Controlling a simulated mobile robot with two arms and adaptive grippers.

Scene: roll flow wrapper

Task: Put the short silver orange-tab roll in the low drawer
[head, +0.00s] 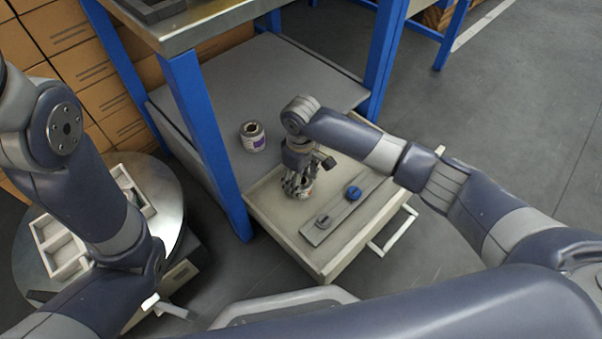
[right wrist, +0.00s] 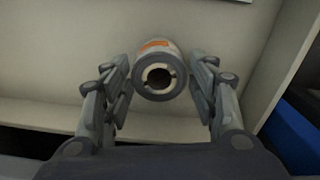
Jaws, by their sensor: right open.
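The low drawer (head: 273,205) is pulled out under the blue-legged bench, and its pale floor also shows in the right wrist view (right wrist: 60,55). A short silver roll with an orange tab (right wrist: 157,46) appears upright in the drawer, its hollow end facing the wrist camera. In the head view it is mostly hidden by my right gripper (head: 300,186). My right gripper, also in the right wrist view (right wrist: 162,70), points down with its open fingers on either side of the roll. I cannot tell whether they touch it.
A grey strip (head: 340,214) with a blue knob (head: 353,192) and a grey block (head: 323,221) lies in the drawer's right part. A round table (head: 165,190) with a divided tray is at left.

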